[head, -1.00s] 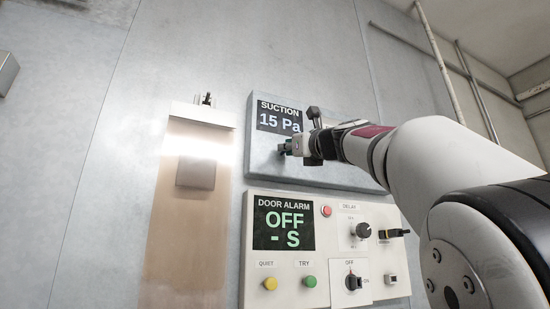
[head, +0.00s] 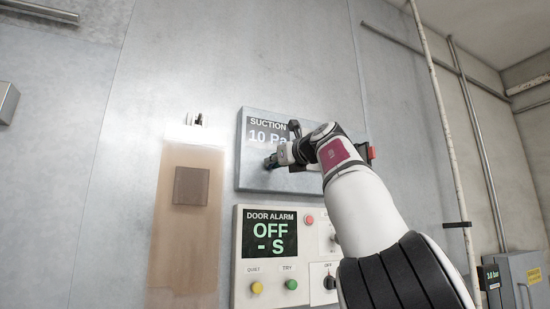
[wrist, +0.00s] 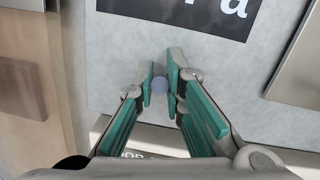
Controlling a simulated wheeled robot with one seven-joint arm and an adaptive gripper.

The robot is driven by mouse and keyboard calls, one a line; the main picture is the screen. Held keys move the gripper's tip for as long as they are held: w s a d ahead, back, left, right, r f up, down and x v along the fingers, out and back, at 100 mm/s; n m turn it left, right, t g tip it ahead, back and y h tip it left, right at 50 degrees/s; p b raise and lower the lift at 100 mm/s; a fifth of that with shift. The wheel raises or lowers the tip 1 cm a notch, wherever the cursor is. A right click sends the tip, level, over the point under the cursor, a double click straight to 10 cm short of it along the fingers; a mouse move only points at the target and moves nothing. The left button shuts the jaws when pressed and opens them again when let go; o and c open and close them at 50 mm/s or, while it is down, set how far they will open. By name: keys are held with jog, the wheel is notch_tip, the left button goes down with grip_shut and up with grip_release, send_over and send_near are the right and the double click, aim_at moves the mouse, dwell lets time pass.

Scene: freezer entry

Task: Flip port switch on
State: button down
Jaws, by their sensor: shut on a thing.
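The suction panel (head: 252,178) is a pale metal box on the wall, with a dark display (head: 268,131) reading "SUCTION 10 Pa". My gripper (head: 270,163) is at its front face, below the display, and my wrist covers much of the panel's right part.
A brown plate (head: 180,240) stands left. A grey box (head: 523,280) is at lower right.

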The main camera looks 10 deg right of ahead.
jog(key=shift+f+g, duration=0.15)
jog(key=shift+g, duration=0.15)
jog(key=c, duration=1.7)
grip_release()
jog(key=shift+s, duration=0.1)
jog(key=shift+o, duration=0.2)
jog(key=v, duration=1.2)
